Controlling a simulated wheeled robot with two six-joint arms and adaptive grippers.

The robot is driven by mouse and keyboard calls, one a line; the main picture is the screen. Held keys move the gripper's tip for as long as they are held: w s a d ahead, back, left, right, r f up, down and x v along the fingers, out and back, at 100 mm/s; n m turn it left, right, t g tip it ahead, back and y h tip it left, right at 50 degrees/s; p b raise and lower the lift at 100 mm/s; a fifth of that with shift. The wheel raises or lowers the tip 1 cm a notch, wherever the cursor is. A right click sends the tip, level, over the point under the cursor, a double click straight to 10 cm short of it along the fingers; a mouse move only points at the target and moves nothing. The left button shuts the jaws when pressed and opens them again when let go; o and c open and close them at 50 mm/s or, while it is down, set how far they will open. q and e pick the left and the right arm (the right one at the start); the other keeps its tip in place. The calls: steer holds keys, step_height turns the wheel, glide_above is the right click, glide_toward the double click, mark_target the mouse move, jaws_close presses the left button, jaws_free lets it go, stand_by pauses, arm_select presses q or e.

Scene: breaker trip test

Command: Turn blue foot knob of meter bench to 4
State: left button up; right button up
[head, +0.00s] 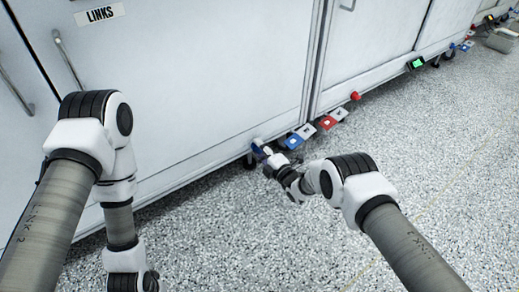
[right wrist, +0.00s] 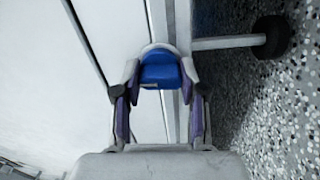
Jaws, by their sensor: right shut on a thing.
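The blue foot knob (right wrist: 160,74) sits low on the front of the white bench. In the right wrist view it lies between the two fingers of my right gripper (right wrist: 160,88), which is shut on it. In the head view my right gripper (head: 268,156) reaches the bottom edge of the bench (head: 210,90), and the knob is mostly hidden there. The number the knob points to cannot be read. My left arm comes in at the left, but its gripper is out of the picture.
Blue (head: 293,141) and red (head: 327,122) pedal-like plates stand along the bench's foot, right of my right gripper. A red knob (head: 355,96) and a green-lit display (head: 417,64) are farther right. A caster wheel (right wrist: 273,37) stands close by.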

steer(key=shift+f, duration=0.1)
stand_by(0.3)
steer(key=o, duration=1.1)
steer(key=shift+o, duration=0.2)
steer(key=shift+d, duration=0.1)
steer(key=v, duration=1.2)
arm_select(q)
steer(key=shift+s+d, duration=0.1)
arm_select(e)
steer(key=shift+s, duration=0.15)
